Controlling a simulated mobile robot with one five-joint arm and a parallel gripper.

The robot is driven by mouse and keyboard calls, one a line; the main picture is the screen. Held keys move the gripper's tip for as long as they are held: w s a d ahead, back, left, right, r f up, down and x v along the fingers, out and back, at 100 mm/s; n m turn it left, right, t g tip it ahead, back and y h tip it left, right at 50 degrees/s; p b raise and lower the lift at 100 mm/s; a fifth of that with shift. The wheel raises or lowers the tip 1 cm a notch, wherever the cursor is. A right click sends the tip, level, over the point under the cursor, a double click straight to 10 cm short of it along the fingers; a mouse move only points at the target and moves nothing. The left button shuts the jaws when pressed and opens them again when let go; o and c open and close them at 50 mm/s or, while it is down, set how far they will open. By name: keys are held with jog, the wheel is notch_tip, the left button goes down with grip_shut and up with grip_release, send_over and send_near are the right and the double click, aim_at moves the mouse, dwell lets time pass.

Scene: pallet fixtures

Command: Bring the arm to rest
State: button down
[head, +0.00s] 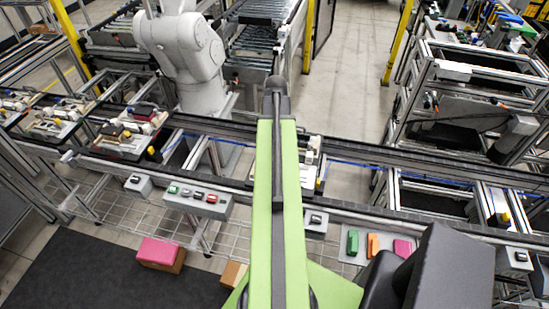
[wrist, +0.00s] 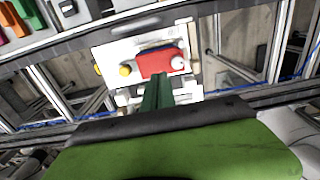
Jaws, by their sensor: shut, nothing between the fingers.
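My arm stretches forward over the conveyor in the head view, as a long light-green link with a dark end. My gripper (wrist: 158,90) shows in the wrist view as dark green fingers, shut with nothing between them. Beyond its tips in that view lies a red block (wrist: 155,64) on a white pallet fixture (wrist: 112,52). The gap between tips and block is hard to judge. A yellow knob (wrist: 125,71) is left of the block. In the head view my arm hides the gripper and most of this pallet.
The conveyor rail (head: 360,153) runs across the head view. Several loaded pallets stand at its left. A white robot arm (head: 186,55) stands behind it. Green (head: 352,243), orange (head: 373,245) and pink (head: 402,247) blocks lie at front right. A pink box (head: 160,252) is lower left.

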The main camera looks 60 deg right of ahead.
jog(key=shift+f, duration=0.1)
dwell(0.3)
jog(key=w+a+f+n+b, duration=0.3)
jog(key=w+a, duration=0.6)
jog(key=a, duration=0.1)
jog(key=w+a+f+n+b, duration=0.3)
jog(key=w+a, duration=0.7)
jog(key=w+a+f+n+b, duration=0.1)
jog(key=a+n, duration=0.3)
jog(key=a, duration=1.1)
jog(key=w+a+f+n+b, duration=0.2)
jog(key=a+f+n+b, duration=0.1)
jog(key=a, duration=1.2)
jog(key=shift+a+f+n+b, duration=0.35)
jog(key=shift+n+b, duration=0.2)
jog(key=shift+n, duration=0.25)
